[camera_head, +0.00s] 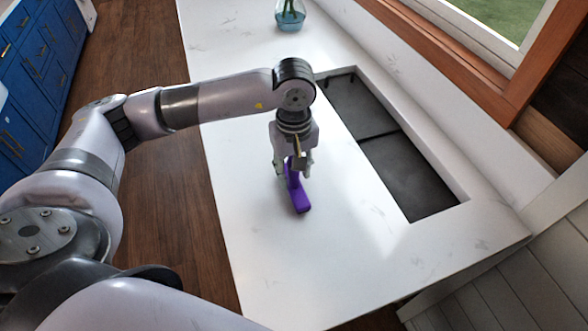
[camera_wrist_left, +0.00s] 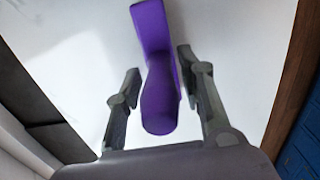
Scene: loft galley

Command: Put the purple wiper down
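The purple wiper (camera_head: 299,197) is on the white counter, left of the sink, its flat end toward the near side. In the left wrist view the wiper (camera_wrist_left: 158,95) lies between the two fingertips of my left gripper (camera_wrist_left: 160,72). Narrow gaps show beside the handle, so the fingers are open around it. Whether one finger touches it is hard to tell. My right gripper is not in view.
The white counter (camera_head: 262,236) is clear around the wiper. A dark recessed sink (camera_head: 405,170) lies to the right. A glass vase (camera_head: 290,15) stands at the far end. Wooden floor (camera_head: 180,220) and blue cabinets (camera_head: 35,60) are to the left.

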